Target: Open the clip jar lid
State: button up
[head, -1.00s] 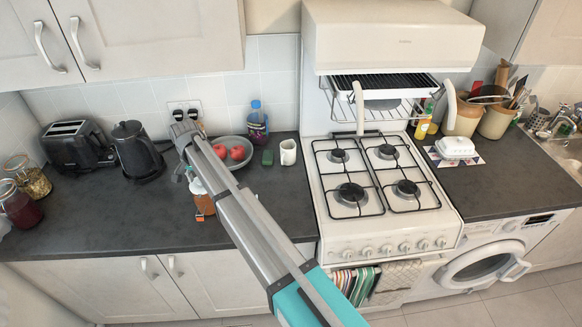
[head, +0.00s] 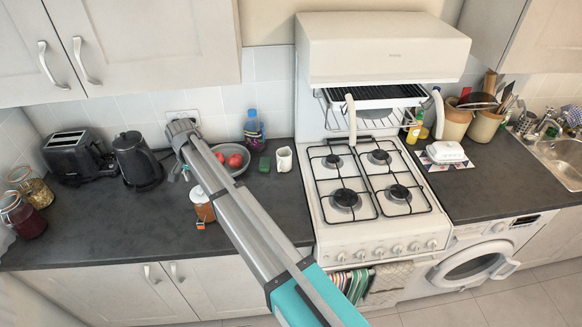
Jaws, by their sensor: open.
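Three clip jars are on the dark counter in the head view. A jar with amber contents (head: 203,209) stands beside my arm, with a pale lid and an orange tab low at its front; my arm partly covers it. At the far left are a jar of pasta-like pieces (head: 37,191) and a jar of dark red contents (head: 27,219), both with lids shut. I cannot tell which jar the task means. My gripper (head: 180,171) shows only as a small grey part below the arm's far end, left of the amber jar and apart from it. It is open.
A toaster (head: 72,156) and black kettle (head: 137,160) stand left of my arm. A bowl (head: 243,168) with red fruit, a blue-capped bottle (head: 253,130) and a white mug (head: 285,160) stand right of it. The counter's front left (head: 110,235) is clear.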

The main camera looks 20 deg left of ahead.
aim_at(200, 191)
jog(key=shift+r+p, duration=3.95)
jog(key=shift+r, duration=0.3)
jog(key=w+d+f+b, duration=0.2)
jog(key=w+d, duration=0.2)
jog(key=d, duration=0.5)
jog(key=w+d+f+b, duration=0.2)
jog(key=w+d, duration=0.2)
jog(key=d, duration=0.6)
jog(key=w+d+f+b, duration=0.2)
jog(key=w+d, duration=0.2)
jog(key=d, duration=0.5)
jog(key=shift+w+d+f+m, duration=0.15)
jog(key=shift+w+f+m, duration=0.15)
jog(key=shift+w+m, duration=0.1)
jog(key=shift+b, duration=0.3)
